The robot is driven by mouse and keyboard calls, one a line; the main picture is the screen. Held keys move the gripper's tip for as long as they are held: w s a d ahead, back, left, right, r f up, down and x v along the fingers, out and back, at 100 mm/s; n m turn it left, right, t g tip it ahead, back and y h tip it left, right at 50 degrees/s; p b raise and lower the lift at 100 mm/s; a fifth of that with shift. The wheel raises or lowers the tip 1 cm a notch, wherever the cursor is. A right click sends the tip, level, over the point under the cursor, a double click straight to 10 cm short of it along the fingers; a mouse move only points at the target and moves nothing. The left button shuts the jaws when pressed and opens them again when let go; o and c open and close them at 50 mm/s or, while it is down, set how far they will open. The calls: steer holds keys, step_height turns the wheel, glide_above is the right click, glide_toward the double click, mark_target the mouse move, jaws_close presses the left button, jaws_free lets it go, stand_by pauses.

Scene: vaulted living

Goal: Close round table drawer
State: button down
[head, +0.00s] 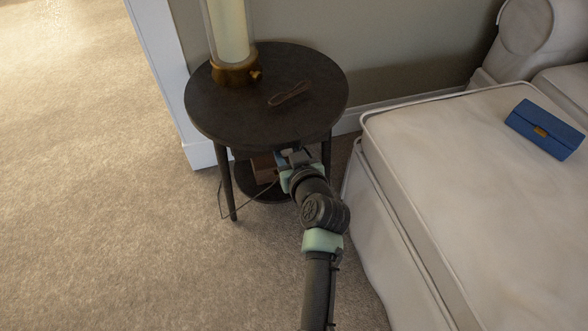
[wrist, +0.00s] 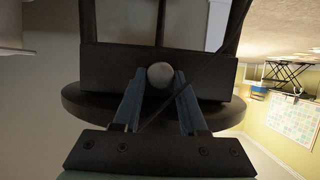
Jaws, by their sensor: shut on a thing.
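The dark round table (head: 225,115) stands against the wall in the head view. Its drawer is mostly hidden there by the tabletop and my arm. The wrist view shows the dark drawer front (wrist: 105,68) with a pale round knob (wrist: 160,72) at its middle. My gripper (wrist: 160,78) has its two blue fingers on either side of the knob and is shut on it. In the head view my gripper (head: 290,157) is just below the tabletop's front edge. How far the drawer stands out cannot be told.
A lamp with a brass base (head: 236,74) and a small dark brown item (head: 289,93) are on the tabletop. A brown object (head: 264,167) shows below it. A pale sofa (head: 470,200) with a blue case (head: 545,130) stands right. Carpet at left is clear.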

steer(key=shift+w+a+f, duration=0.1)
steer(key=shift+w, duration=0.4)
steer(key=shift+r, duration=0.2)
steer(key=shift+c, duration=2.4)
jaws_free()
steer(key=shift+w+f, duration=0.1)
steer(key=shift+f, duration=0.05)
steer(key=p+v, duration=0.6)
steer(key=v, duration=0.7)
